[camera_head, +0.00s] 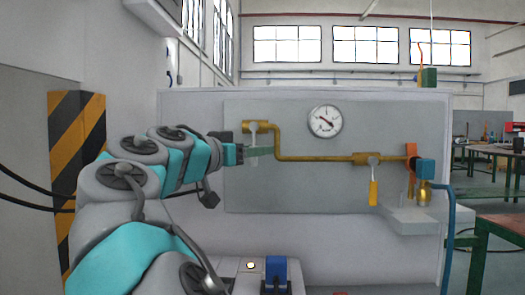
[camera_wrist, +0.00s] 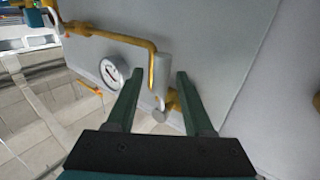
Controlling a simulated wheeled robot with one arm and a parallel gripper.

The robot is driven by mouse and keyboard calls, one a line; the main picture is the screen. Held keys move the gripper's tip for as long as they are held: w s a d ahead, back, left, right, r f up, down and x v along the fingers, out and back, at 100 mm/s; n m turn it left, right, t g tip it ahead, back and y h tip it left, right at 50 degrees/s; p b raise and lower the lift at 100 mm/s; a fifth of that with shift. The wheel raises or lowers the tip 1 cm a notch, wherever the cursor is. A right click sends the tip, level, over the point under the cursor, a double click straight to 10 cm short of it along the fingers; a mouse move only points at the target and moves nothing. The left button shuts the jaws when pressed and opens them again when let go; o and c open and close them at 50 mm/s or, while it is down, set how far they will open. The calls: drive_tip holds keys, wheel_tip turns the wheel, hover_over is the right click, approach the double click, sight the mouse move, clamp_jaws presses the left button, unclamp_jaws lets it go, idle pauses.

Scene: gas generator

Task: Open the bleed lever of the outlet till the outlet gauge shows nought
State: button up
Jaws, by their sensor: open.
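A brass pipe (camera_head: 315,157) runs across the grey panel. At its left end is a valve with a pale grey lever (camera_head: 254,131), partly hidden by my gripper (camera_head: 262,151). In the wrist view, my gripper (camera_wrist: 158,72) is open, with one green finger on either side of this grey lever (camera_wrist: 161,78); I cannot tell whether either touches it. A round white gauge (camera_head: 325,121) sits above the pipe, and also shows in the wrist view (camera_wrist: 114,72). Its needle lies slanted, but its figures are too small to read. Which lever is the outlet bleed is not marked legibly.
A second valve with a yellow handle (camera_head: 373,192) hanging down is on the right. Beyond it are a blue and orange fitting (camera_head: 424,168), a brass cylinder (camera_head: 424,193) and a blue hose (camera_head: 449,235). A grey ledge (camera_head: 408,218) juts out below. A striped pillar (camera_head: 63,130) stands left.

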drive_tip(key=x, duration=0.3)
drive_tip(key=shift+a, duration=0.1)
drive_tip(key=shift+c, duration=0.3)
clamp_jaws()
idle(1.0)
